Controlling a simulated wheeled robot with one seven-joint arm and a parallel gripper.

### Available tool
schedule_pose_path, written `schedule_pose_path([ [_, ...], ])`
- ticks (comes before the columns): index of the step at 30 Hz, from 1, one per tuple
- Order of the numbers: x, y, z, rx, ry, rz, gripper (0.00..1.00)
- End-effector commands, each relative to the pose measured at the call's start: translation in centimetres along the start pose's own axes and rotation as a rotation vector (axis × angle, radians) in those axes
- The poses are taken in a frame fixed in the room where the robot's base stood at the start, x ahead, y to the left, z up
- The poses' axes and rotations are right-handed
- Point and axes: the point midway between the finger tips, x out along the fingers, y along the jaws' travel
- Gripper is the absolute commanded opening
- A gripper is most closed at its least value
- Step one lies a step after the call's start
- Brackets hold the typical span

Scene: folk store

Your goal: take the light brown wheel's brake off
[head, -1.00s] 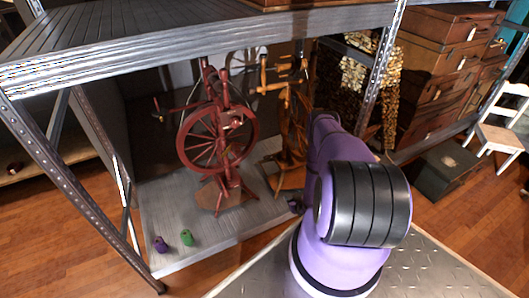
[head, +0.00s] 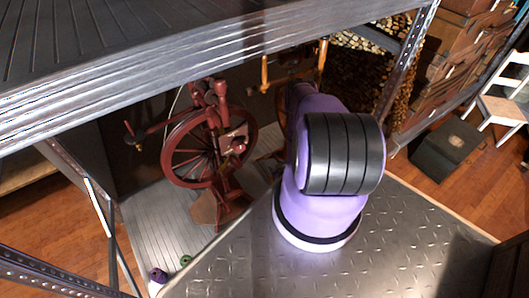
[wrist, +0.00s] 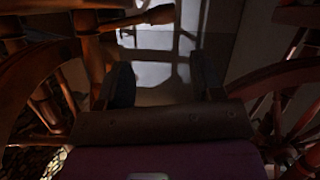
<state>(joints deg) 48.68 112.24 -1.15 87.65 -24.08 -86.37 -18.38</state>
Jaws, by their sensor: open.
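The light brown spinning wheel stands on the lower shelf behind my arm in the head view; its post (head: 264,73) shows and most of the rest is hidden. In the wrist view its curved rim (wrist: 30,82) and spokes fill the left side, dark and close. A dark red spinning wheel (head: 212,192) stands to its left in the head view; a wheel rim (wrist: 285,75) shows at the right in the wrist view. My gripper (wrist: 163,85) is open and empty between the two wheels. I cannot make out the brake.
The upper metal shelf (head: 150,75) hangs over the wheels. A purple spool (head: 158,275) and a green spool (head: 186,261) lie on the lower shelf (head: 150,215). A shelf upright (head: 405,75), a dark chest (head: 447,150) and a white chair (head: 503,105) are to the right.

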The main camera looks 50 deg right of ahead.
Motion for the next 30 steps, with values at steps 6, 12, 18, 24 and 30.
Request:
schedule_pose_path([
  [6,2.4,0.0,-0.1,0.0,0.003,0.0,0.61],
  [12,6.0,-0.1,0.0,0.0,0.003,0.0,0.61],
  [18,9.0,-0.1,0.0,-0.001,0.002,0.0,0.61],
  [24,10.4,0.0,-0.1,0.001,0.001,0.0,0.61],
  [30,10.7,0.0,-0.1,0.0,0.0,0.0,0.61],
])
